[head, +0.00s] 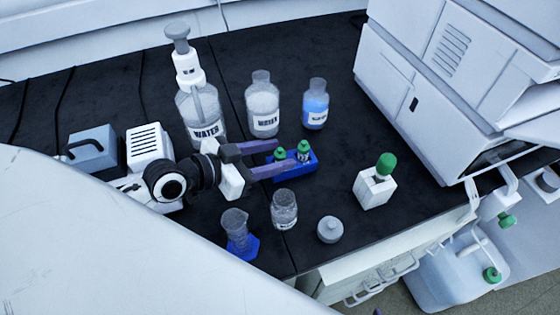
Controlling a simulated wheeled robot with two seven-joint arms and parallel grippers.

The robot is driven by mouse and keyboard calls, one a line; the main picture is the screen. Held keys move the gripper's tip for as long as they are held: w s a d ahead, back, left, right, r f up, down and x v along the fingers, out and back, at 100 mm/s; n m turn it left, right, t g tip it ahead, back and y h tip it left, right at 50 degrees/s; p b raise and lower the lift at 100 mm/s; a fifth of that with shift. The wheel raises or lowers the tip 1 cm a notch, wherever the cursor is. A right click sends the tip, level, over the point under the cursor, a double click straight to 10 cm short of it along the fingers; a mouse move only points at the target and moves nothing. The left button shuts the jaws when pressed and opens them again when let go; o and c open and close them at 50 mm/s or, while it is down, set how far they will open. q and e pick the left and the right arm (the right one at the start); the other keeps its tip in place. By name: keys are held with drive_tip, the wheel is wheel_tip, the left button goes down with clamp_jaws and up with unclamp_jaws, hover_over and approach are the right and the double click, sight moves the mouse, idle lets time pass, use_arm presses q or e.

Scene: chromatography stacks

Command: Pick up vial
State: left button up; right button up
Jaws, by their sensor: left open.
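Two small vials with green caps stand upright in a blue rack (312,167) on the black bench. The left vial (280,155) appears between the fingertips of my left gripper (284,156); I cannot tell whether they touch it. The right vial (303,153) is just beyond the fingertips. My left gripper is open, its two purple fingers pointing right, and the near finger hides part of the rack. Only a small purple tip, probably of my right gripper (378,312), shows at the bottom edge.
Behind stand a pump-top water bottle (199,112), a clear bottle (263,108) and a blue-liquid bottle (315,106). In front are a glass jar (284,210), a blue-based cylinder (238,236) and a grey lid (330,230). A white green-capped bottle (375,188) stands right, before a large instrument (440,90).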

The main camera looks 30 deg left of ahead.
use_arm(q)
drive_tip(key=shift+x, duration=0.9)
drive_tip(key=shift+c, duration=0.4)
clamp_jaws()
drive_tip(key=shift+r, duration=0.1)
